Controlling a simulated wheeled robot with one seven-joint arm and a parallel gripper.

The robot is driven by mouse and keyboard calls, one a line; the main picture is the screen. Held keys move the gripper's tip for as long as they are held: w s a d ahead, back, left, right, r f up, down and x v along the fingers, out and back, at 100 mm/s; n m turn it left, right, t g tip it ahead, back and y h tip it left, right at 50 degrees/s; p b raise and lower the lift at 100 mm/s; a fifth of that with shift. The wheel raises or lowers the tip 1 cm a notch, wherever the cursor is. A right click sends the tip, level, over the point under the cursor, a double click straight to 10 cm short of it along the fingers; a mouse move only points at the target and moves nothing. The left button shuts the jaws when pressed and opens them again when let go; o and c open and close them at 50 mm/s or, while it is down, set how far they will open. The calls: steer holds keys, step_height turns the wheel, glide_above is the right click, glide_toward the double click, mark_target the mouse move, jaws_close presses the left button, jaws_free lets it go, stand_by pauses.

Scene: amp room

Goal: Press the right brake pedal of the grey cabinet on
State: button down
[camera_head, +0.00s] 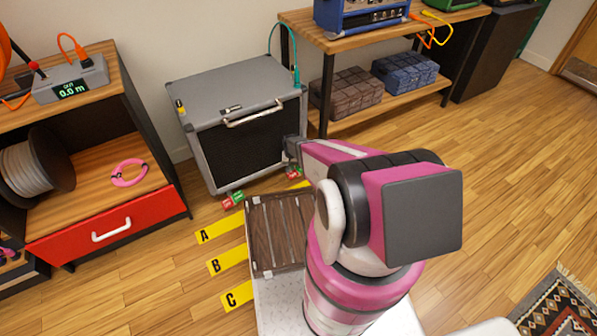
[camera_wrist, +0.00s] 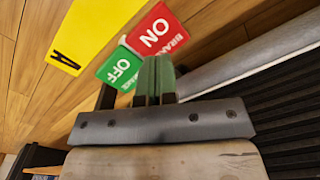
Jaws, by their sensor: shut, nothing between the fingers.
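The grey cabinet (camera_head: 240,75) stands on the floor in the head view, with a black front and a silver handle. A red-and-green brake pedal (camera_head: 232,200) is at its lower left corner. The right brake pedal (camera_head: 293,174) shows partly beside my arm at the lower right corner. My gripper (camera_head: 291,148) is low at the cabinet's right front edge. In the wrist view my gripper (camera_wrist: 155,75) is shut and empty, its tips overlapping the edge of a pedal with a red ON half (camera_wrist: 157,30) and a green OFF half (camera_wrist: 121,68). I cannot tell whether they touch or which half is down.
A slatted brown panel (camera_head: 280,230) and yellow A, B, C labels (camera_head: 220,229) lie in front of the cabinet. A shelf with a red drawer (camera_head: 110,225) stands left, and a wooden bench (camera_head: 400,30) behind right.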

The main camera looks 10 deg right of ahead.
steer(key=shift+r, duration=2)
step_height(320, 180, up, 22)
steer(key=n, duration=0.1)
glide_above(292, 173)
steer(key=s, duration=1)
steer(key=s+r+n, duration=0.1)
steer(key=s+r, duration=1)
steer(key=r, duration=0.5)
steer(key=shift+s+r, duration=0.15)
steer(key=shift+s, duration=0.1)
